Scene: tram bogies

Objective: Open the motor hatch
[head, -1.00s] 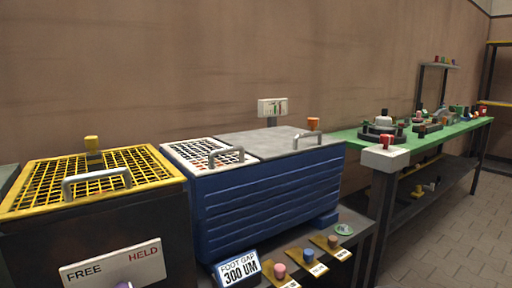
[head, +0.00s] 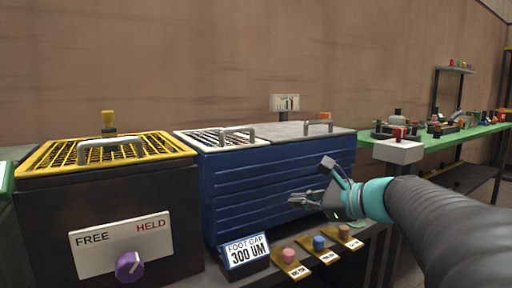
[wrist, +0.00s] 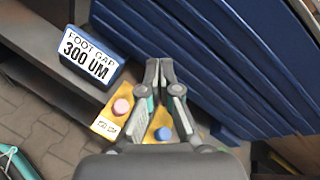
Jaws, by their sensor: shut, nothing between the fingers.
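Lidded boxes stand in the head view; no label names the motor hatch, so I cannot tell which lid it is. The blue box (head: 258,185) carries a white grid lid (head: 200,139) with a grey handle, and a plain grey lid (head: 285,133) with another handle. Both lie flat. On the left, a dark box (head: 50,225) has a yellow mesh lid (head: 60,153) with a grey handle, also lying flat. My gripper (head: 293,200) is shut and empty in front of the blue box's ribbed side, below lid level. It also shows in the wrist view (wrist: 159,64).
A FREE/HELD plate (head: 122,243) with a purple knob (head: 130,265) is on the dark box's front. A FOOT GAP 300 UM sign (head: 246,252) and pegs on yellow plates (head: 290,262) stand below my gripper. A green bench (head: 460,138) runs along the right.

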